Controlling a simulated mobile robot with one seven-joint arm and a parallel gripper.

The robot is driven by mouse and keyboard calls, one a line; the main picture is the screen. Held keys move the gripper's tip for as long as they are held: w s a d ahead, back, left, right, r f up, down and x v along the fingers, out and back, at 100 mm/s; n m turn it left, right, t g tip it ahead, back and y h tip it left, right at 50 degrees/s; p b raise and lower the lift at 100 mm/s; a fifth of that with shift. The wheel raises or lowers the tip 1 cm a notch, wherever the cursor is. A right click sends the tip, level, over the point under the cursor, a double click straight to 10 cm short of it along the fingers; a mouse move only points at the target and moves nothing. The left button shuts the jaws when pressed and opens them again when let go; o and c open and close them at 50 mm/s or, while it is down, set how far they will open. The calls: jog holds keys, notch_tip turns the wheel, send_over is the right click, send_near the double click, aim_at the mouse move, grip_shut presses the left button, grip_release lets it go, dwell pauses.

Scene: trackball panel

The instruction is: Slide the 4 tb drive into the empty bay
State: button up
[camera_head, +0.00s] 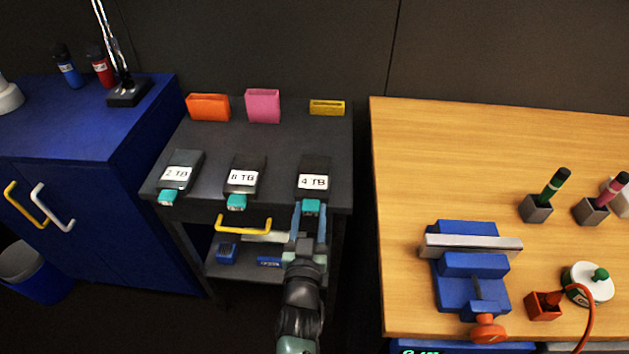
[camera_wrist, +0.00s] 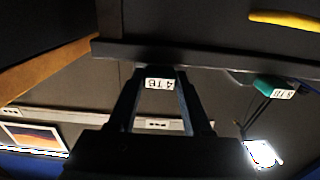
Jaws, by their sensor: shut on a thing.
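The 4 TB drive (camera_head: 315,166) is a dark block with a white label and a teal front grip. It lies at the right of the dark cart top, its front end at the cart's front edge. My gripper (camera_head: 312,210) reaches up from below and is shut on the teal grip. In the wrist view the 4 TB label (camera_wrist: 160,85) appears upside down between the fingers (camera_wrist: 160,74). The 8 TB drive (camera_head: 245,164) and 2 TB drive (camera_head: 184,160) lie to the left, apart from it. I cannot make out an empty bay in either view.
Orange (camera_head: 208,107), pink (camera_head: 263,106) and yellow (camera_head: 327,108) holders stand along the cart's back. A blue cabinet (camera_head: 85,130) is left. A wooden bench (camera_head: 440,160) with a blue vise (camera_head: 468,265) is right, across a gap. The cart top between drives and holders is clear.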

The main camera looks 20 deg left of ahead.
grip_shut()
jog(key=shift+r, duration=0.1)
jog(key=shift+r+p, duration=1.5)
jog(key=shift+p, duration=0.05)
jog(key=shift+s+f, duration=0.1)
